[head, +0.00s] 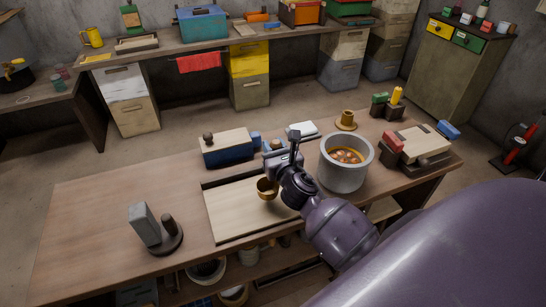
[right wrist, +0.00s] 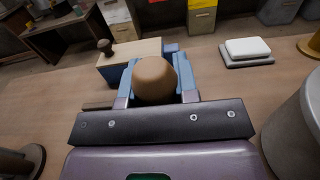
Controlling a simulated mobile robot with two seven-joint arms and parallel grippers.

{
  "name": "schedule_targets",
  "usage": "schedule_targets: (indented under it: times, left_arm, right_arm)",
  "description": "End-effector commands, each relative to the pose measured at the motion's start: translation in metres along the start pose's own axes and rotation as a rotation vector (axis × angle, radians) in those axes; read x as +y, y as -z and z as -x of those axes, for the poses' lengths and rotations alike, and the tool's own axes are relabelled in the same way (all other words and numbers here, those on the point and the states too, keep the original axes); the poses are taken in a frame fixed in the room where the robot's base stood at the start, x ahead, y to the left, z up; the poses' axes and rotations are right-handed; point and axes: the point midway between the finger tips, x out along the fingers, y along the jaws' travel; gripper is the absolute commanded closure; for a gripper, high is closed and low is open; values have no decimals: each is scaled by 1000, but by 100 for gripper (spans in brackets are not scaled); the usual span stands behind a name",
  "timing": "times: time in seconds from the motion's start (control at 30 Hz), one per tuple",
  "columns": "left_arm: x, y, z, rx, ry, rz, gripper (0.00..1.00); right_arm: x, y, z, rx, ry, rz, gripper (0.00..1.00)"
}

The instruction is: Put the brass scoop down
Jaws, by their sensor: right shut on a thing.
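The brass scoop (head: 267,189) shows its round golden bowl in the head view, over the pale wooden board (head: 228,218). I cannot tell whether the bowl touches the board. My right gripper (head: 276,161) is just above the bowl, its arm coming in from the lower right. In the right wrist view, a rounded brown end (right wrist: 154,80), which seems to be the scoop's handle, sits between the blue fingers (right wrist: 155,92). The gripper is shut on it. Most of the handle is hidden. My left gripper is not in view.
A grey pot (head: 343,176) with orange contents stands right of the gripper. A blue box with a wooden top (head: 228,147) is behind the board. A dark round stand with a grey block (head: 146,226) is at the front left. The table's left part (head: 95,215) is clear.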

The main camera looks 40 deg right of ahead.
Motion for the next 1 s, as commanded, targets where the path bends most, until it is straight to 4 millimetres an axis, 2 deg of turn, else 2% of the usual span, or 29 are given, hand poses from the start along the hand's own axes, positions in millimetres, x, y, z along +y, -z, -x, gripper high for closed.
schedule_targets:
  times: [0.03, 0.2, 0.67, 0.7, 0.83, 1.0]
  left_arm:
    - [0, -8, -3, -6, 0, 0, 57]
    - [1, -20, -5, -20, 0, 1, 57]
    - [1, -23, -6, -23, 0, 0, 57]
    - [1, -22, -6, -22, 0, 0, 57]
    - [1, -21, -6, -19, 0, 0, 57]
    - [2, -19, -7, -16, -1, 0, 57]
  right_arm:
    - [0, 14, 0, 5, 2, -3, 100]
    - [0, 30, 0, 4, 1, -2, 100]
    - [0, 34, 0, 2, 0, 0, 100]
    - [0, 34, 0, 2, 0, 0, 68]
    - [0, 33, 0, 1, 0, 0, 48]
    - [0, 33, 0, 1, 0, 0, 47]
